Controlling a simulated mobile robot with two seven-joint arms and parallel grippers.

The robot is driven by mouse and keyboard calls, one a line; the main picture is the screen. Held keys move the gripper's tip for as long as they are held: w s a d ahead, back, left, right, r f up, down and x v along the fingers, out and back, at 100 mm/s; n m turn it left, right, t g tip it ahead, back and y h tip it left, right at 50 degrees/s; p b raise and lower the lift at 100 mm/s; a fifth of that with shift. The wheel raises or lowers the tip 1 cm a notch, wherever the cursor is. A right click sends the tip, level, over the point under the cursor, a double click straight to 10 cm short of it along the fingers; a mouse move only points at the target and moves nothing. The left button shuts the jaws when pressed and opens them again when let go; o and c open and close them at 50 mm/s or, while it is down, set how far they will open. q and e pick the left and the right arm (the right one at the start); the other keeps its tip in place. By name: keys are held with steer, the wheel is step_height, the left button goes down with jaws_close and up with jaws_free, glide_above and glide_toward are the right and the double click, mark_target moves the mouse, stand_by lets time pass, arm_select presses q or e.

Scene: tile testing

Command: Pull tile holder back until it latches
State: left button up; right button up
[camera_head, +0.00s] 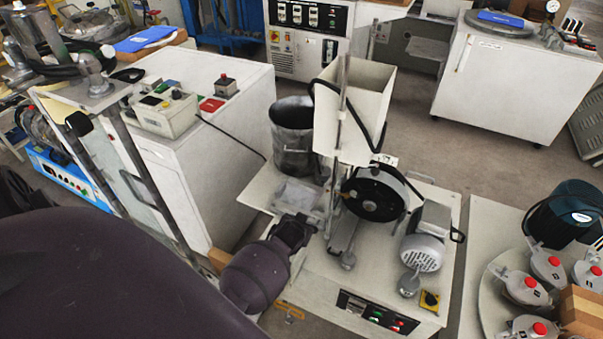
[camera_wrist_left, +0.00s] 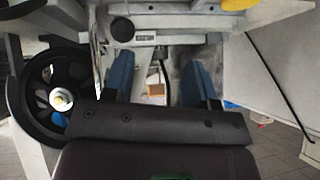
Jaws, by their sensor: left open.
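The abrasion machine (camera_head: 390,280) stands at the centre of the head view, with a hopper, a black wheel (camera_head: 374,194) and a motor. The wheel also shows at the left of the left wrist view (camera_wrist_left: 50,95). My left gripper (camera_head: 303,226) is at the machine's left side, left of the wheel and just below a pale grey plate (camera_head: 297,194). In the left wrist view my left gripper (camera_wrist_left: 160,78) has its two blue fingers apart, with nothing clearly held between them. I cannot tell the tile holder apart clearly; my gripper and arm hide part of that area. My right gripper is not in view.
A dark metal bucket (camera_head: 293,136) stands behind the plate, beside the white hopper (camera_head: 352,110). A white cabinet (camera_head: 205,150) with a control box is to the left. A table at right carries grey parts with red knobs (camera_head: 525,288). Floor is clear behind the machine.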

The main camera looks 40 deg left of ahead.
arm_select(q)
steer(key=p+v, duration=0.4)
steer(key=v, duration=0.2)
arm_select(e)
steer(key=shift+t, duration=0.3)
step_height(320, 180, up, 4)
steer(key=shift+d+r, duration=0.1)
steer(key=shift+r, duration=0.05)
arm_select(q)
steer(key=shift+s, duration=0.15)
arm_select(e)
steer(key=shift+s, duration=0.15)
arm_select(q)
steer(key=shift+p, duration=0.35)
steer(key=p+v, duration=0.3)
steer(key=v, duration=0.8)
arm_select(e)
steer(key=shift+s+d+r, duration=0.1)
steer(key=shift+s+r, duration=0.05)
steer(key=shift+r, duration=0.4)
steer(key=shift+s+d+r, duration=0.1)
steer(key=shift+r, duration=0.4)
